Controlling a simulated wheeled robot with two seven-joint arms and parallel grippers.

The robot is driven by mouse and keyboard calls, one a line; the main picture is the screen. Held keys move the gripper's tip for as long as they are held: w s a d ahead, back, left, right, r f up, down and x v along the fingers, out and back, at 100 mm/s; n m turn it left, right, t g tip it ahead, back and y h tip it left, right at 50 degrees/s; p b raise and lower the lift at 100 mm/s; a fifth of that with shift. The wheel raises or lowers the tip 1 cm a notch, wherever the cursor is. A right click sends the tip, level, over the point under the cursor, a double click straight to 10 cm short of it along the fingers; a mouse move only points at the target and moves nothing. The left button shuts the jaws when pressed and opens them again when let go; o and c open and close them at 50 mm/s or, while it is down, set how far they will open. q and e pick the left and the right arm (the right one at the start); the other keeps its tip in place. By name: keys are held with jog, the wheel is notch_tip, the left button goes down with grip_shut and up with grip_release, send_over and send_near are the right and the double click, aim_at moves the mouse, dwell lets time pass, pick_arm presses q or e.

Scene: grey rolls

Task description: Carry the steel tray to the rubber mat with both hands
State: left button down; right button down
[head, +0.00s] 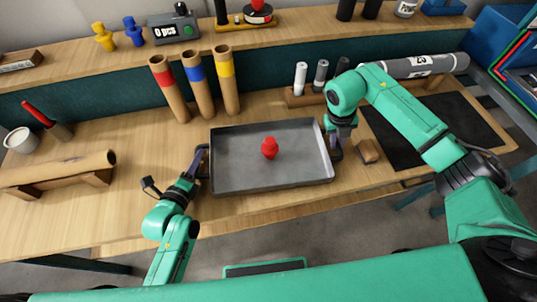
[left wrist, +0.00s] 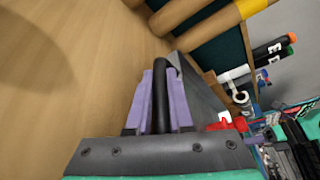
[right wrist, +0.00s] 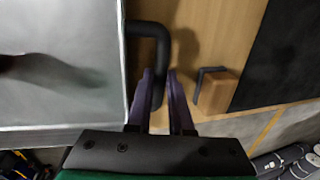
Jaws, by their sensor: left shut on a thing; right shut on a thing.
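The steel tray (head: 237,160) is a shallow grey rectangle in the middle of the head view, with a red knobbed object (head: 269,147) standing in it. My left gripper (head: 197,172) is shut on the black handle at the tray's left end; its fingers straddle the handle in the left wrist view (left wrist: 160,95). My right gripper (head: 337,146) is shut on the right handle, which shows in the right wrist view (right wrist: 160,50). The black rubber mat (head: 396,137) lies on the bench to the right, apart from the tray. Whether the tray touches the bench I cannot tell.
A small wooden block (head: 368,151) with a dark handle sits between tray and mat. Cardboard tubes (head: 200,85) stand behind the tray. A large grey roll (head: 415,66) lies behind the mat. A tube on a cradle (head: 60,170) lies at left.

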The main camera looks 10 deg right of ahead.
jog(key=shift+r, duration=0.15)
dwell(0.4)
